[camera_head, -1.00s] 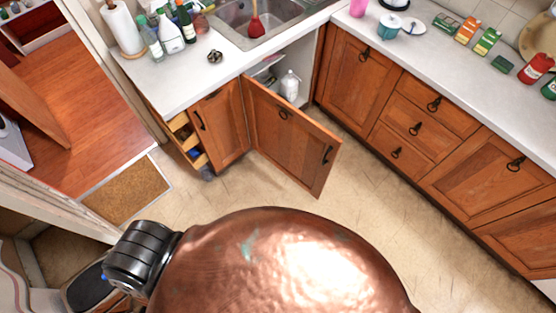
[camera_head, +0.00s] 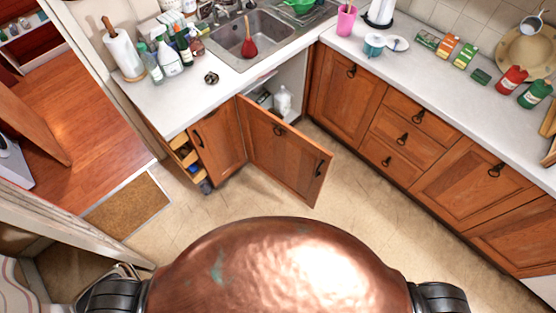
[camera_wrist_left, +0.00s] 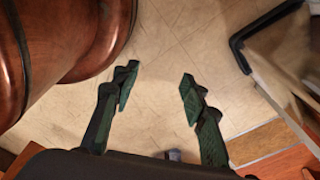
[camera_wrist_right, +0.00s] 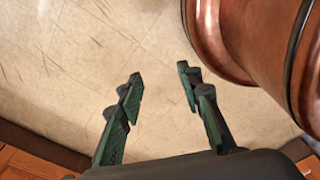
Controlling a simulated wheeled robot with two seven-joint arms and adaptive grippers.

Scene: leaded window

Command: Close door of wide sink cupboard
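The wide sink cupboard's wooden door (camera_head: 283,152) stands open in the head view, swung out over the floor, with dark handles on it. The cupboard opening (camera_head: 290,78) below the sink shows a white bottle (camera_head: 283,100) inside. My left gripper (camera_wrist_left: 155,88) is open and empty in the left wrist view, above the floor beside my copper body. My right gripper (camera_wrist_right: 159,88) is open and empty in the right wrist view, also above bare floor. Neither gripper shows in the head view, and both are apart from the door.
A narrow cupboard front (camera_head: 217,147) and an open rack of drawers (camera_head: 187,158) stand left of the door. Wooden drawers (camera_head: 403,138) line the right. The tiled floor (camera_head: 350,215) before the door is clear. A brown mat (camera_head: 127,207) lies at left.

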